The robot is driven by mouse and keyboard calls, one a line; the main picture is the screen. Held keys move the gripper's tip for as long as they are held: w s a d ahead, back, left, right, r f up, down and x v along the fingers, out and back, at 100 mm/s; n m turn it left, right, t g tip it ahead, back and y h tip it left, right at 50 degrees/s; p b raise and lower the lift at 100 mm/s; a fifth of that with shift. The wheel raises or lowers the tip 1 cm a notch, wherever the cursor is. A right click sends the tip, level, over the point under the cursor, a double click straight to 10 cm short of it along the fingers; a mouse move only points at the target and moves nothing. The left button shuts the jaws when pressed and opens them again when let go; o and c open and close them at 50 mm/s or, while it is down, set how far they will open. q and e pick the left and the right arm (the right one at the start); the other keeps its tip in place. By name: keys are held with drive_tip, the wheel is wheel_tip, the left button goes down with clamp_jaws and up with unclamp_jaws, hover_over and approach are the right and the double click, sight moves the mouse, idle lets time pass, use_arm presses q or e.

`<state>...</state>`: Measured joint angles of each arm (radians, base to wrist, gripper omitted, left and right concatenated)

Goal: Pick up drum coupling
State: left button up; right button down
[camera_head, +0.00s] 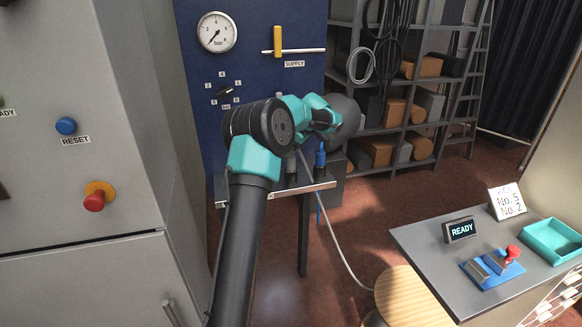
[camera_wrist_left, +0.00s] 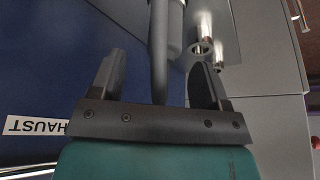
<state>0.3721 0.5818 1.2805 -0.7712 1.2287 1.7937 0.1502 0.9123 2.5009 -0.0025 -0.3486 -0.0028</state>
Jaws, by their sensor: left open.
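My left gripper (camera_head: 324,118) is at the end of the teal and black arm, above the small metal shelf by the blue panel; its jaws are small in the head view. In the left wrist view the left gripper (camera_wrist_left: 160,66) is open, its two black fingers spread. A dark grey rod-like piece (camera_wrist_left: 158,60) reaches down between the fingers, with no finger seen touching it. I cannot tell whether it is the drum coupling. A blue fitting with a dark lower part (camera_head: 320,158) stands at the shelf, just below the gripper. My right gripper is not in view.
The metal shelf (camera_head: 325,184) juts from the blue panel (camera_head: 190,75), and a grey hose (camera_head: 335,255) hangs below it. Two shiny tubes (camera_wrist_left: 203,30) stand close to one finger. A wooden stool (camera_head: 405,295) and a grey table (camera_head: 425,250) are at the right.

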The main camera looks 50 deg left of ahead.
use_arm(q)
drive_tip(key=shift+f, duration=0.1)
drive_tip(key=shift+s+x, duration=0.2)
drive_tip(key=shift+x, duration=2.3)
drive_tip(key=shift+c, duration=0.5)
drive_tip(key=c, duration=1)
drive_tip(key=shift+r, duration=1.9)
drive_tip(key=s+d+r, duration=0.1)
drive_tip(key=s+d, duration=0.9)
drive_tip(key=d, duration=0.2)
drive_tip(key=shift+s+r, duration=0.15)
drive_tip(key=shift+s, duration=0.15)
drive_tip(key=shift+a, duration=0.1)
